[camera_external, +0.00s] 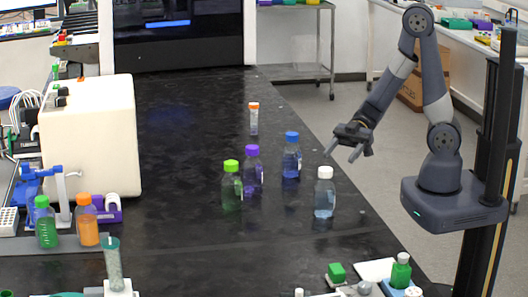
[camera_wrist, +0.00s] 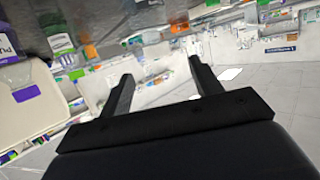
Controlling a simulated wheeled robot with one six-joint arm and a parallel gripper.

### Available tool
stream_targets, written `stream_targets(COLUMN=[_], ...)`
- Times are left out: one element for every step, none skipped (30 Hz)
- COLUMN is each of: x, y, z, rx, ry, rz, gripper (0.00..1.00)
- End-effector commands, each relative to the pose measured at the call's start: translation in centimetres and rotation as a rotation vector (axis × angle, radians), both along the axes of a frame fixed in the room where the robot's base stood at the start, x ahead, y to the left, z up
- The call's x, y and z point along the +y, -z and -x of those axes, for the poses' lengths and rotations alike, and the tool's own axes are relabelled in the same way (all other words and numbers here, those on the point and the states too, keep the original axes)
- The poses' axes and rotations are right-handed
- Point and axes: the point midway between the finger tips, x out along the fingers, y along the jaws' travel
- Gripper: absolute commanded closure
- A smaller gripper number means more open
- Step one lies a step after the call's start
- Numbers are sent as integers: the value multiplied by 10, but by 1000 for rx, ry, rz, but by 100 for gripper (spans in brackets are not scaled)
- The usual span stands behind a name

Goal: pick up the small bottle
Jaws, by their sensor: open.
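A small, slim clear bottle with an orange cap (camera_external: 253,120) stands upright at the back of the group on the black bench (camera_external: 180,225). Larger bottles stand nearer: green-capped (camera_external: 231,190), purple-capped (camera_external: 252,172), blue-capped (camera_external: 291,160) and white-capped (camera_external: 324,198). My gripper (camera_external: 342,153) is open and empty, in the air near the bench's right edge, right of the blue-capped bottle and above the white-capped one. In the wrist view my two fingers (camera_wrist: 160,69) are spread with nothing between them. I cannot make out the small bottle in that view.
A white box-shaped device (camera_external: 92,140) stands at the left. Green (camera_external: 45,226) and orange (camera_external: 87,224) bottles stand in front of it. A tall holder with a green-topped tube (camera_external: 113,262) and small labware are at the front. The bench around the small bottle is clear.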

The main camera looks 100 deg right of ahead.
Motion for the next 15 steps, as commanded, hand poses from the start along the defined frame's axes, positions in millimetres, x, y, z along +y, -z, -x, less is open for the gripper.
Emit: stream_targets(x=[1, 1, 3, 5, 7, 10, 13, 16, 20, 22, 25, 28, 30, 32, 34], y=[3, 4, 5, 6, 7, 8, 9, 11, 12, 13, 14, 15, 16, 17, 18], z=[0, -1, -3, -4, -6, -9, -12, -14, -18, -20, -24, -27, -29, -31, -34], rx=[2, 0, 0, -1, -1, -1, 0, 0, -1, 0, -1, -2, -2, -1, -1], ry=[-1, -2, -2, -3, -5, -5, -6, -7, -7, -7, -6, -6, -6, -6, -5], rz=[0, 0, 0, 0, 1, 1, 2, 1, 1, 1, 2, 2, 2, 1, 1], gripper=[39, 39, 39, 39, 39, 39, 39, 39, 39, 39, 39, 39, 39, 39, 39])
